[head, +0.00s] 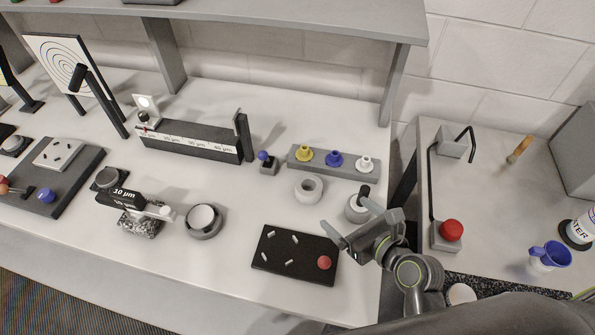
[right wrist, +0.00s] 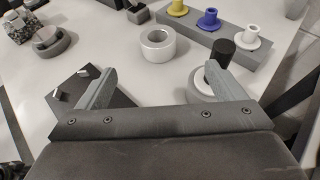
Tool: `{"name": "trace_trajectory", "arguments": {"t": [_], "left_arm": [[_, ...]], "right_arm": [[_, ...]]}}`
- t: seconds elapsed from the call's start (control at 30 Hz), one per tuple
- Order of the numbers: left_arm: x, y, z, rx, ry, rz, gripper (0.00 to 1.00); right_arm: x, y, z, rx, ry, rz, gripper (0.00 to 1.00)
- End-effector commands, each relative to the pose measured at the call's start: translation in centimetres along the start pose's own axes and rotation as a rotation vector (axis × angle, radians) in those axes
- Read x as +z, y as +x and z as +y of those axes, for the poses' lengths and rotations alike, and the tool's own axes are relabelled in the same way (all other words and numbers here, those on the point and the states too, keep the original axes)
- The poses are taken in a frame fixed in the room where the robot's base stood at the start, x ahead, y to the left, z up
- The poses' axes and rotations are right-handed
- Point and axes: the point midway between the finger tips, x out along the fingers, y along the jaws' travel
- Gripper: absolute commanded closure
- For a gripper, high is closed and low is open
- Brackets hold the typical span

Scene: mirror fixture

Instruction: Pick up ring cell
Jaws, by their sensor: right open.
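A grey ring (head: 308,189), which I take to be the ring cell, lies on the white bench in front of the grey peg strip. It has a round hole through its middle and stands free. It also shows in the right wrist view (right wrist: 158,49), beyond my fingers and between their directions. My right gripper (head: 347,219) is open and empty, to the right of the ring and nearer the front edge. Its fingers also show in the right wrist view (right wrist: 157,86), with bare bench between them. My left gripper is not in view.
A round base with a black knob (head: 359,205) stands close to the right finger. A black plate with white pins and a red ball (head: 290,266) lies front left of the gripper. Yellow, blue and white spools sit on the grey strip (head: 352,172) behind the ring. Bench between is clear.

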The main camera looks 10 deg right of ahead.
Motion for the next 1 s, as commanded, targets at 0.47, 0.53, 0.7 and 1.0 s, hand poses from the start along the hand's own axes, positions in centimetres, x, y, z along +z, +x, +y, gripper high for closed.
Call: {"name": "trace_trajectory", "arguments": {"t": [0.47,0.53,0.7,1.0], "left_arm": [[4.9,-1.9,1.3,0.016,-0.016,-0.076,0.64],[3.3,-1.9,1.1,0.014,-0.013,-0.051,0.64],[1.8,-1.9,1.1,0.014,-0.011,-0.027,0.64],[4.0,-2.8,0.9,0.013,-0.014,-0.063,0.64]], "right_arm": [[0.2,8.6,0.1,0.002,0.0,0.0,0.1],[0.2,9.6,0.1,0.002,0.0,0.0,0.1],[0.1,11.1,0.1,0.001,0.0,0.001,0.1],[0.4,13.1,0.1,0.001,-0.001,0.0,0.1]]}}
